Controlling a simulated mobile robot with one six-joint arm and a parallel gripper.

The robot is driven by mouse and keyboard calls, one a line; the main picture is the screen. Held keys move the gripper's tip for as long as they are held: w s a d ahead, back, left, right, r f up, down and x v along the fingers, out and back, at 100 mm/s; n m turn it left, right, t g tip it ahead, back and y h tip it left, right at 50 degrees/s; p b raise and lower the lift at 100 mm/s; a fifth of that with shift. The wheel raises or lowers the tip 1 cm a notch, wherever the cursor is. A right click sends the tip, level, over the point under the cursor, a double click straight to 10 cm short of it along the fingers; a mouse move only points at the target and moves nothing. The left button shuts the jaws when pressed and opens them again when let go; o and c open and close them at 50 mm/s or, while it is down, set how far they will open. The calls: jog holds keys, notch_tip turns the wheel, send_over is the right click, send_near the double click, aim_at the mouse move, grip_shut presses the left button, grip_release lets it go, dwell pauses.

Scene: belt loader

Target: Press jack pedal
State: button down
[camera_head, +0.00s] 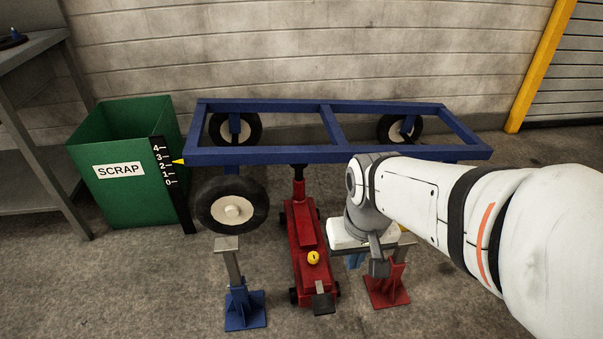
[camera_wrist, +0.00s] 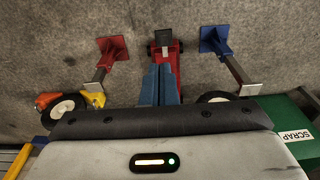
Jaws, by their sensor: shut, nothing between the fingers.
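The red floor jack (camera_head: 304,235) stands on the floor under the front beam of the blue cart frame (camera_head: 260,154). Its black pedal (camera_head: 323,303) sticks out at the near end and also shows at the top of the wrist view (camera_wrist: 163,37). A yellow knob (camera_head: 313,257) sits on the jack's body. My gripper (camera_head: 355,261) hangs right of the jack, above the floor and apart from the pedal. In the wrist view its blue fingers (camera_wrist: 160,68) are together and empty, pointing toward the pedal, and hide part of the jack.
A blue stand (camera_head: 245,308) is left of the jack and a red stand (camera_head: 388,288) right, partly behind my gripper. A green scrap bin (camera_head: 120,200) and a height scale (camera_head: 172,185) are at left; the yellow pointer (camera_head: 178,161) is between 2 and 3. Near floor is clear.

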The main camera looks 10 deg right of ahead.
jog(key=shift+w+a, duration=0.1)
jog(key=shift+w, duration=0.05)
jog(key=w+d+f+n+t+h+p, duration=0.1)
jog(key=w+d+f+n+p, duration=0.35)
jog(key=w, duration=0.45)
jog(key=w+d+f+n+t+h+p, duration=0.15)
jog(key=w+d+f+n+p, duration=0.3)
jog(key=w, duration=0.55)
notch_tip(320, 180, down, 11)
jog(key=w+a+n+g+y+p, duration=0.1)
jog(key=a+n+g+y+p, duration=0.15)
jog(key=n+p, duration=0.2)
jog(key=s+a+f+n+g+y+p, duration=0.1)
jog(key=s+a+f+n+y+p, duration=0.1)
jog(key=s+f, duration=0.4)
notch_tip(320, 180, down, 2)
jog(key=a+n+y, duration=0.1)
jog(key=n, duration=0.1)
jog(key=shift+a+f+n, duration=0.2)
jog(key=shift+f+n, duration=0.05)
jog(key=shift+n, duration=0.1)
